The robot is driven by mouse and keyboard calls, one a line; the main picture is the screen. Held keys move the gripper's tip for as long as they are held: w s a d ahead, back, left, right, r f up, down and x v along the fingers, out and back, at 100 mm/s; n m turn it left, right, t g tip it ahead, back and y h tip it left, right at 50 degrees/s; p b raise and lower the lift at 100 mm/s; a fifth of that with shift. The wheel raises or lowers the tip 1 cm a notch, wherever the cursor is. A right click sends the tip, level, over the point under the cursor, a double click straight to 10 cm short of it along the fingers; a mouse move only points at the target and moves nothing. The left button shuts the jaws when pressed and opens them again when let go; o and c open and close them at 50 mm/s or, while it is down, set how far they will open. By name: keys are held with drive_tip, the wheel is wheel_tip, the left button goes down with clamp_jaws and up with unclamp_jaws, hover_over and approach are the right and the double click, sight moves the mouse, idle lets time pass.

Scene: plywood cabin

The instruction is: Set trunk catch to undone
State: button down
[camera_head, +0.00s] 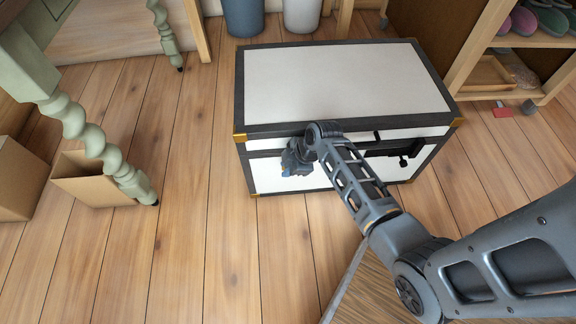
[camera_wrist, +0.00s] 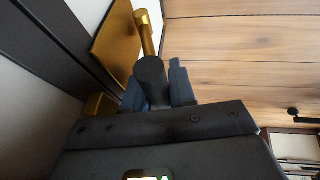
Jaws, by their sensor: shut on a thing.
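The trunk (camera_head: 330,80) is white with black edging and brass corners, its lid down, on the plank floor. My gripper (camera_head: 290,172) is at the left part of its front face, partly hidden by my own arm. In the wrist view, my gripper (camera_wrist: 156,88) is shut on a dark round knob (camera_wrist: 151,72). The knob joins a brass-coloured lever (camera_wrist: 146,32) beside a brass plate (camera_wrist: 113,47) on the trunk. In the head view the gripped catch is hidden behind my arm. A black fitting (camera_head: 405,154) sits on the right part of the front.
A green table with twisted legs (camera_head: 93,138) and an open cardboard box (camera_head: 90,180) stand to the left. Two bins (camera_head: 243,17) stand behind the trunk. A shoe shelf (camera_head: 476,60) is at right.

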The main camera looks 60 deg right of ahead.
drive_tip(key=shift+s+a+f, duration=0.1)
drive_tip(key=s+a+f+n+t+h+b, duration=0.1)
drive_tip(key=s+a+f+t+h+b, duration=0.1)
drive_tip(key=a+f+t+h, duration=0.1)
wheel_tip(320, 180, down, 2)
drive_tip(key=shift+s+a+f+t+h, duration=0.2)
drive_tip(key=shift+s+t+h, duration=0.2)
drive_tip(key=shift+h, duration=0.2)
idle(0.6)
drive_tip(key=shift+s+d+f, duration=0.15)
drive_tip(key=shift+f, duration=0.05)
idle(1.5)
drive_tip(key=c, duration=1.2)
unclamp_jaws()
drive_tip(key=shift+o, duration=0.8)
drive_tip(key=shift+r, duration=0.1)
